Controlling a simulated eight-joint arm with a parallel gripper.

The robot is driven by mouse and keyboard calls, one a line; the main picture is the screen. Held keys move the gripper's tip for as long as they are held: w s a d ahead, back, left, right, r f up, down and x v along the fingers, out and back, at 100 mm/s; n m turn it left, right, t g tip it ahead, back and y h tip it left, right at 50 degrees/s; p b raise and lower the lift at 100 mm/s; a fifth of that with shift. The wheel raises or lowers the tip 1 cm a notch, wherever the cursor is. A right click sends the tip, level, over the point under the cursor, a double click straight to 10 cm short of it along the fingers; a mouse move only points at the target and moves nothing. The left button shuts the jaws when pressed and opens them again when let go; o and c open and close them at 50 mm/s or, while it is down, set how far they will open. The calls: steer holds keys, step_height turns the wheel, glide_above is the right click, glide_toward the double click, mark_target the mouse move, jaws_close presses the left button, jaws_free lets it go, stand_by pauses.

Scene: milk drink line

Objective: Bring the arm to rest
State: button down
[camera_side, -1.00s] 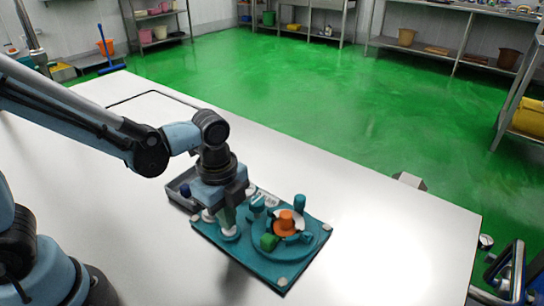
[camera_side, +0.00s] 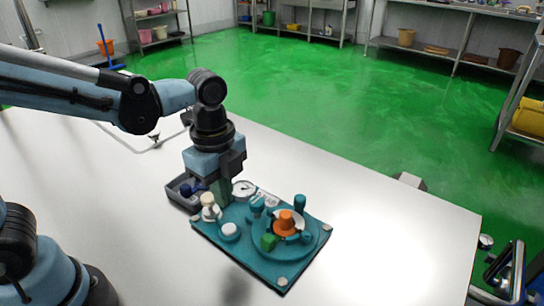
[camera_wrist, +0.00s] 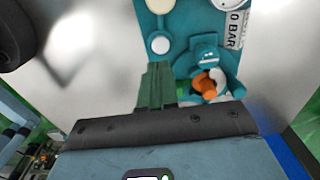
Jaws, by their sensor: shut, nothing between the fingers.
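My gripper (camera_side: 223,196) is raised over the back left part of the teal fixture board (camera_side: 262,265). Its green fingers are shut together and empty; they also show in the wrist view (camera_wrist: 157,66). The board carries an orange knob (camera_side: 286,223), a green block (camera_side: 269,242), a round gauge (camera_side: 243,188), a white button (camera_side: 230,230) and a white-topped post (camera_side: 208,204). Contact between the fingertips and anything on the board cannot be made out.
A grey tray (camera_side: 177,197) with a dark blue piece stands at the board's back left, partly behind my gripper. A thin bent rod (camera_side: 140,151) lies farther back. The white table (camera_side: 390,240) is clear to the right and front. Shelves stand far back.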

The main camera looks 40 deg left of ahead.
steer(key=shift+a, duration=0.1)
stand_by(0.3)
steer(key=a+r+n+t, duration=0.3)
steer(key=a+n+t, duration=0.4)
steer(key=n, duration=1.1)
steer(key=shift+s+a, duration=0.4)
steer(key=shift+a, duration=0.55)
